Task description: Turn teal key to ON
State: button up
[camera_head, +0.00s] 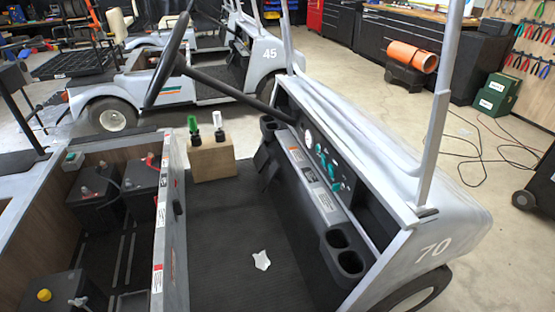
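The grey cart numbered 70 fills the foreground. Its dashboard (315,160) slopes down to the right and carries a dark strip with a round white gauge (308,138). Small teal parts (331,171) sit on this strip below the gauge. They are too small to tell which one is the teal key, which way it is turned, or to read an ON mark. My gripper is not in view.
The steering wheel (166,62) and its column stand left of the dash. A windshield post (440,110) rises at right. A wooden block (212,158) with two bottle-like items stands on the cart floor. Batteries (95,198) lie open at left. Cables (478,150) cross the garage floor.

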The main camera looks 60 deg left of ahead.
aim_at(335, 187)
jog(key=u, duration=1.75)
